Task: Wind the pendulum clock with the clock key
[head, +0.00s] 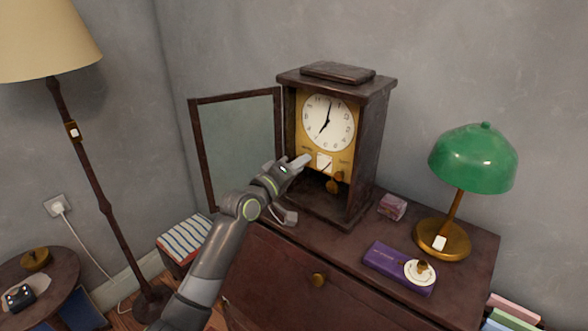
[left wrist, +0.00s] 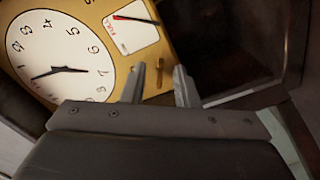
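The pendulum clock (head: 371,150) stands on the cabinet with its glass door (head: 238,145) swung open to the left. Its white dial (head: 328,122) also shows in the left wrist view (left wrist: 58,62). Below the dial is a small white gauge card (head: 324,163), seen also in the left wrist view (left wrist: 132,30). My left gripper (head: 299,162) is at the gold plate, left of the card. Its two fingers (left wrist: 160,68) are apart, with a small brass piece (left wrist: 159,80) between them; gaps show on both sides. This may be the clock key, but I cannot be sure.
A brass part (head: 334,184) hangs low in the clock case. A green lamp (head: 472,160), a purple box (head: 385,264) with a small white dish (head: 411,272), and a pinkish box (head: 392,207) stand to the right. A floor lamp (head: 85,165) is at the left.

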